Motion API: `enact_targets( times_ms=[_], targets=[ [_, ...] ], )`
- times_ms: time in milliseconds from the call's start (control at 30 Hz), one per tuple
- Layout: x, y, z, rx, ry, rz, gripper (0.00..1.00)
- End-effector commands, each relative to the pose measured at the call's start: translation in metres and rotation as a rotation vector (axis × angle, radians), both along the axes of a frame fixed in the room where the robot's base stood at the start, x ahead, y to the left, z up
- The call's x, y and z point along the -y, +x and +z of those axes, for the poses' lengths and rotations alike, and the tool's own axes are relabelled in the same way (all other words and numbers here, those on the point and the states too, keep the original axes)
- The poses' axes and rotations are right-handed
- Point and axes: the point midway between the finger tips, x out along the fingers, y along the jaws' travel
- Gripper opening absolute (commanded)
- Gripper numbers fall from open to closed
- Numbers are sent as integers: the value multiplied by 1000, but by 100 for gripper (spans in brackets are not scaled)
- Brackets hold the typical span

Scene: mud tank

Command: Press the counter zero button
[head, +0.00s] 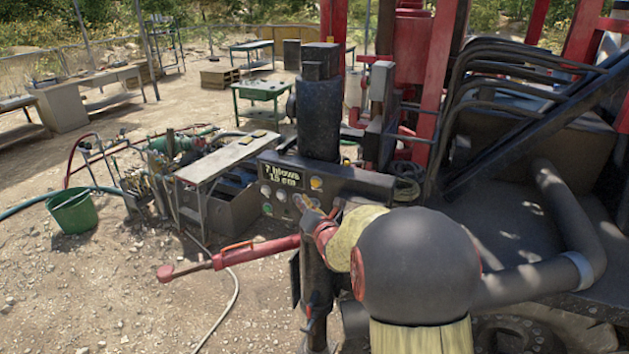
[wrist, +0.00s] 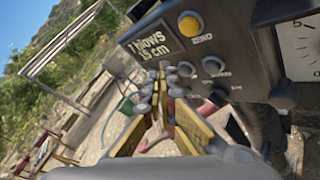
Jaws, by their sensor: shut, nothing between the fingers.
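The zero button is a round yellow button at the upper right of the dark control panel (head: 335,184). It shows in the head view (head: 316,183) and in the wrist view (wrist: 190,24), with the word ZERO beside it. The lit counter display (head: 281,175) reads "7 blows 15 cm"; it also shows in the wrist view (wrist: 152,45). My gripper (head: 303,203) is shut and empty in front of the panel, below and left of the zero button in the head view. In the wrist view my fingertips (wrist: 161,90) meet below the display, apart from the zero button.
Several pale knobs (wrist: 211,66) sit on the panel below the zero button. A dial gauge (wrist: 304,45) stands to its right. A black column (head: 319,105) rises behind the panel. A narrow table (head: 222,158) and a green bucket (head: 72,212) stand left.

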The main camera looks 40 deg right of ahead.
Motion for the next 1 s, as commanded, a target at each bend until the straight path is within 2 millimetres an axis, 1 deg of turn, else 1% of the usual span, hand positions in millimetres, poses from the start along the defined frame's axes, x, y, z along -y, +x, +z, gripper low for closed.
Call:
enact_targets(
  times_ms=[33,200,300,400,600,1000],
  targets=[
    [7,3,3,-1,1,-2,0],
    [27,11,2,2,0,-1,0],
    [36,15,-2,1,-1,0,0],
    [43,18,-1,2,0,-1,0],
    [49,20,-1,0,1,0,0],
    [49,20,0,1,1,1,0]
  ],
)
